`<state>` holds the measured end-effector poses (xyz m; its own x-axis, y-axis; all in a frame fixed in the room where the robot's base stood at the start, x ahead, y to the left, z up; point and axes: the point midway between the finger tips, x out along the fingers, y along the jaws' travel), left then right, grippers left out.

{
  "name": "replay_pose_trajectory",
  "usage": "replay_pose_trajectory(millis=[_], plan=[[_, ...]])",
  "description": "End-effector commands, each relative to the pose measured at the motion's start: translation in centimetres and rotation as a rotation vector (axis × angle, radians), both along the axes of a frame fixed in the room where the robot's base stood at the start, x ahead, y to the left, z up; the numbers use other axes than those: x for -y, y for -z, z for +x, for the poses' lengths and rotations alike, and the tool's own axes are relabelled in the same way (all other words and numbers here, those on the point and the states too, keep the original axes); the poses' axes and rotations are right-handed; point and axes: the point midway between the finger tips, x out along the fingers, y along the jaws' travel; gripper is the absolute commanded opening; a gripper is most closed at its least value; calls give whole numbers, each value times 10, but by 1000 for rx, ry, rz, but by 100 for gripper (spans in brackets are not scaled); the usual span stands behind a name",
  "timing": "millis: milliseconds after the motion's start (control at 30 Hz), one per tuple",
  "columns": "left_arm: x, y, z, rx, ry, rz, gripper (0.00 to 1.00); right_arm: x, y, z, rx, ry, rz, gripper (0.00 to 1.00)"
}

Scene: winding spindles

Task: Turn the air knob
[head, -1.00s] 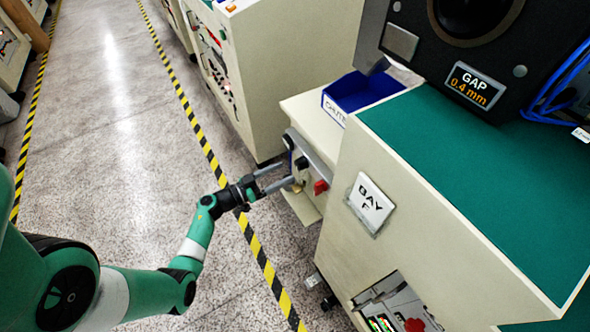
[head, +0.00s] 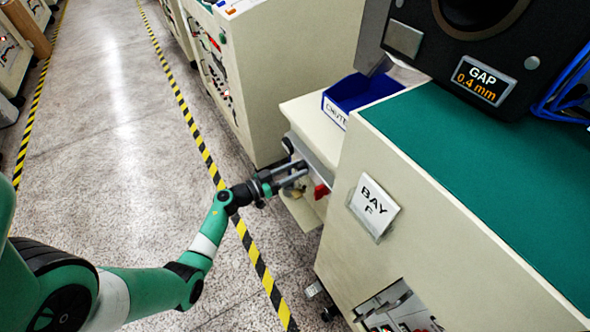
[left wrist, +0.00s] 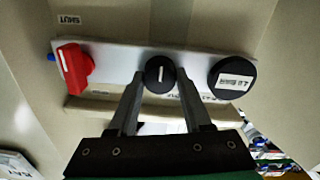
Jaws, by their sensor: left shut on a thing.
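A small panel (left wrist: 120,62) on the side of the bay machine carries a row of controls. In its middle is a round black knob (left wrist: 160,72) with a white pointer line, roughly upright in the left wrist view. My left gripper (left wrist: 160,80) is shut on this black knob, one finger on each side. In the head view my left gripper (head: 300,173) reaches the panel from the left and covers the knob. I cannot read a label that names it as the air knob. My right gripper is not in view.
A red knob (left wrist: 74,68) sits left of the black knob, and a larger black disc with a white label (left wrist: 232,78) sits right. A blue chute bin (head: 360,92) is above the panel. The Bay F cabinet (head: 425,230) stands right. The aisle floor (head: 110,120) is clear.

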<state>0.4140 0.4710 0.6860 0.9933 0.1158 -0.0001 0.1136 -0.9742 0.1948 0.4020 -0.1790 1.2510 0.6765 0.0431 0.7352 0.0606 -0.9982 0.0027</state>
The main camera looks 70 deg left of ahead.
Motion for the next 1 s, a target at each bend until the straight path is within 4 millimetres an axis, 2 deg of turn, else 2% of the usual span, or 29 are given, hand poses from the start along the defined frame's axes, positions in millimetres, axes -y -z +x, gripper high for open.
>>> replay_pose_trajectory(millis=[467,1000], plan=[[0,-2,0,-9,-1,63,0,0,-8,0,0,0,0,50],[0,-2,0,-55,-1,469,0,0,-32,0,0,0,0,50]])
